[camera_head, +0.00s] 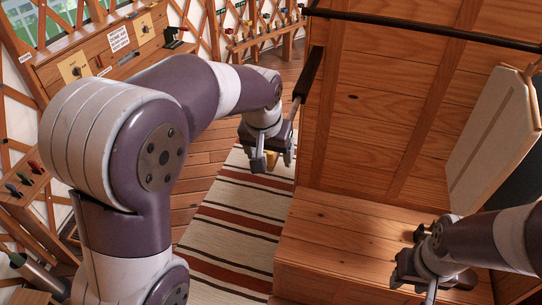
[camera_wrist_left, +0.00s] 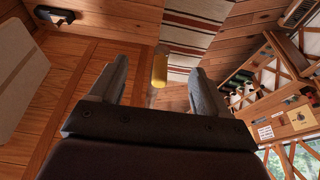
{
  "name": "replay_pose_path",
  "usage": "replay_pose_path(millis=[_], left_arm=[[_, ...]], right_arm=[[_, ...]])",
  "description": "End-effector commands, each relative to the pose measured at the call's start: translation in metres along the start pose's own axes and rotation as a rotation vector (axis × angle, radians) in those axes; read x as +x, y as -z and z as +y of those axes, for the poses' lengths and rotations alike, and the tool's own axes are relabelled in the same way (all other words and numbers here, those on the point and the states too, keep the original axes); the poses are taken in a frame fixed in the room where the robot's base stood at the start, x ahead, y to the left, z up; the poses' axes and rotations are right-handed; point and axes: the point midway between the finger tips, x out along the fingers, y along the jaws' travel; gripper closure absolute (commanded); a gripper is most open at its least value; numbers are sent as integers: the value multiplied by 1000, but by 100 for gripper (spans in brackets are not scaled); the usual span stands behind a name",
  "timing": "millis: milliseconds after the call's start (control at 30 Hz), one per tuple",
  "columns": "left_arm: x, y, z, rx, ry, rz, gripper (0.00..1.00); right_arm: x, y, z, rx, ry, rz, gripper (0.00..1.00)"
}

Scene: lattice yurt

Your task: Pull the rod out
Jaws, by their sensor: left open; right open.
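A slim rod with a yellow end (camera_wrist_left: 159,72) shows between the fingers of my left gripper in the left wrist view. In the head view a bit of yellow (camera_head: 272,156) shows between the same fingers. The rest of the rod is mostly hidden by the gripper. My left gripper (camera_head: 272,163) is open, with a finger on either side of the yellow end and a gap visible on both sides in the wrist view. Whether the rod is fixed in anything cannot be seen. My right gripper (camera_head: 414,286) is open and empty, low over the wooden bench at the right.
A large wooden cabinet (camera_head: 380,110) with a dark rail (camera_head: 430,28) and a pale panel (camera_head: 492,132) stands at the right. A control console (camera_head: 105,50) is at the upper left. A striped rug (camera_head: 235,215) covers the floor below my left gripper.

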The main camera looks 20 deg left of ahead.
Motion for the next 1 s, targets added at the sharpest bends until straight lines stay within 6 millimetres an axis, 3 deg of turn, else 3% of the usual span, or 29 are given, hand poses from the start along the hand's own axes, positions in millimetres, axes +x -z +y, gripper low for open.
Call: replay_pose_path(millis=[267,800,1000], left_arm=[[-8,3,0,0,0,1,23],[-65,20,0,0,0,0,23],[-67,21,0,0,0,0,23]], right_arm=[[-8,1,0,0,0,0,57],[-59,7,0,0,0,0,57],[-60,7,0,0,0,0,57]])
